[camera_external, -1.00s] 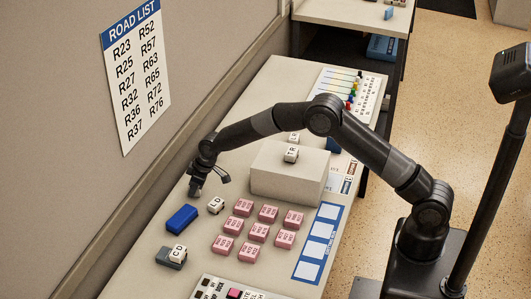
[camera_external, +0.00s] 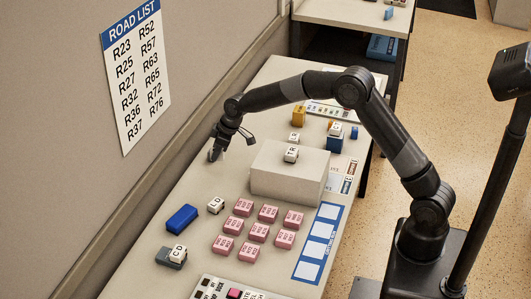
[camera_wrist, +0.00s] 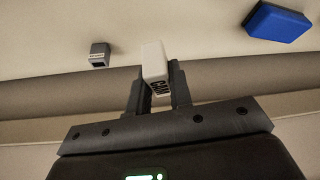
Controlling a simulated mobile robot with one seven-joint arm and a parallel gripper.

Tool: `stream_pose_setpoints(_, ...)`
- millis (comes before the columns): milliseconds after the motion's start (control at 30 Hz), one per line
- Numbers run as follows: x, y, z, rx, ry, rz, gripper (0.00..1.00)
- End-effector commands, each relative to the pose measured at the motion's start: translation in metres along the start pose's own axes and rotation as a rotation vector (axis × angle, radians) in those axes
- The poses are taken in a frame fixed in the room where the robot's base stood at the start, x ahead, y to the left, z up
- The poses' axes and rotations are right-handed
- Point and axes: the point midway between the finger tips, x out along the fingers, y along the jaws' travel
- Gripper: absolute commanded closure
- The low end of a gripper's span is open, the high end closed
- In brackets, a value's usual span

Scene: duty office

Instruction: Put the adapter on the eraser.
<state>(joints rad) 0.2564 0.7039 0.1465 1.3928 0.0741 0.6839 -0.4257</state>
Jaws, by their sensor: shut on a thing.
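My gripper (camera_wrist: 158,88) is shut on a small white block (camera_wrist: 154,62) with dark lettering on its lower end. I cannot read a name on it, but it may be the adapter. In the external view my gripper (camera_external: 215,156) is above the far left part of the desk, left of the large pale box; the held block is hard to make out there. A plain blue block (camera_external: 182,218), which looks like the eraser, lies on the desk nearer the camera. Its top looks bare. It also shows at the upper right of the wrist view (camera_wrist: 277,21), apart from the held block.
A white lettered cube (camera_external: 216,205) sits right of the blue block. A grey block (camera_external: 168,258) bears a "CD" cube (camera_external: 177,252). Several pink blocks (camera_external: 258,232) fill the middle. A pale box (camera_external: 287,175) bears another cube (camera_external: 291,153). A wall (camera_external: 200,70) borders the left.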

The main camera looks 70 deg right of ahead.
Motion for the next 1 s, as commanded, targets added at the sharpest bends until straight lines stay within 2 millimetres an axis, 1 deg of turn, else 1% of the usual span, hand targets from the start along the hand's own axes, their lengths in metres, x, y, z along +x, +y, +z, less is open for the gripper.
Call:
stream_pose_setpoints(67,-0.006,-0.003,0.0,-0.007,0.0,-0.004,1.0)
stream_pose_setpoints(133,-0.011,-0.016,-0.005,-0.027,0.0,-0.012,1.0)
stream_pose_setpoints(267,-0.02,-0.056,-0.018,-0.083,0.001,-0.033,1.0)
stream_pose_setpoints(300,-0.023,-0.07,-0.022,-0.1,0.0,-0.04,1.0)
stream_pose_setpoints(400,-0.03,-0.097,-0.03,-0.134,0.0,-0.054,1.0)
stream_pose_setpoints(533,-0.033,-0.12,-0.035,-0.161,0.0,-0.066,1.0)
stream_pose_setpoints(667,-0.02,-0.14,-0.04,-0.17,-0.002,-0.071,1.0)
stream_pose_setpoints(900,0.022,-0.185,-0.055,-0.169,-0.002,-0.071,1.0)
stream_pose_setpoints(1000,0.037,-0.201,-0.061,-0.168,-0.002,-0.069,1.0)
